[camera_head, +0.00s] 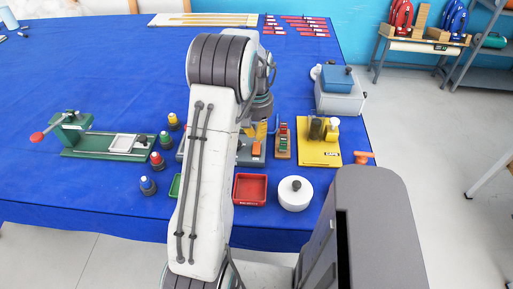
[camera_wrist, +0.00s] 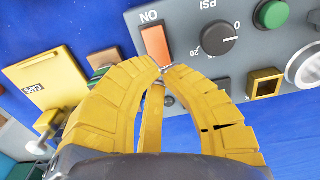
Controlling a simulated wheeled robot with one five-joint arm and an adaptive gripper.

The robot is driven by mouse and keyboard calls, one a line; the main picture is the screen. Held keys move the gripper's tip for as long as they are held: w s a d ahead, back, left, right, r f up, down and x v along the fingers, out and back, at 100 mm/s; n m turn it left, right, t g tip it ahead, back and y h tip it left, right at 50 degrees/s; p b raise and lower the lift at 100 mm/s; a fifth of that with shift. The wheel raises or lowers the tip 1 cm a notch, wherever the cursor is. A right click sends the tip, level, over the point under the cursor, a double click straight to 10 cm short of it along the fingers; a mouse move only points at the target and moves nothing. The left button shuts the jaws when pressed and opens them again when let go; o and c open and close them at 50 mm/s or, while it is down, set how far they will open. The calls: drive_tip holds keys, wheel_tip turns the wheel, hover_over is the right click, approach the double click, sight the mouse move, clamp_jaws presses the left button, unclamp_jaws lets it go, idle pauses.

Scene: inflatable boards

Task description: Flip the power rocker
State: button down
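The power rocker (camera_wrist: 155,44) is an orange switch on a grey control panel (camera_wrist: 185,18), with the letters ON printed beside it. In the wrist view it lies just beyond my fingertips. In the head view the rocker (camera_head: 257,148) shows below my gripper (camera_head: 262,130), and my arm hides part of the panel. My gripper's yellow fingers (camera_wrist: 166,71) curve in and their tips come together at the rocker's near end. They hold nothing that I can see. I cannot tell whether they touch the rocker.
The panel also bears a black PSI knob (camera_wrist: 215,40), a green button (camera_wrist: 272,13) and a yellow-framed square (camera_wrist: 264,85). A yellow CAPS board (camera_head: 318,150), a red tray (camera_head: 250,189) and a white round container (camera_head: 295,193) stand nearby. The far blue table is mostly clear.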

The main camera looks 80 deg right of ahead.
sight(257, 144)
drive_tip(key=shift+f+b, duration=1.45)
drive_tip(key=shift+f, duration=0.5)
idle(1.2)
drive_tip(key=shift+r, duration=0.1)
drive_tip(key=shift+r+p, duration=2.7)
drive_tip(key=shift+r, duration=0.8)
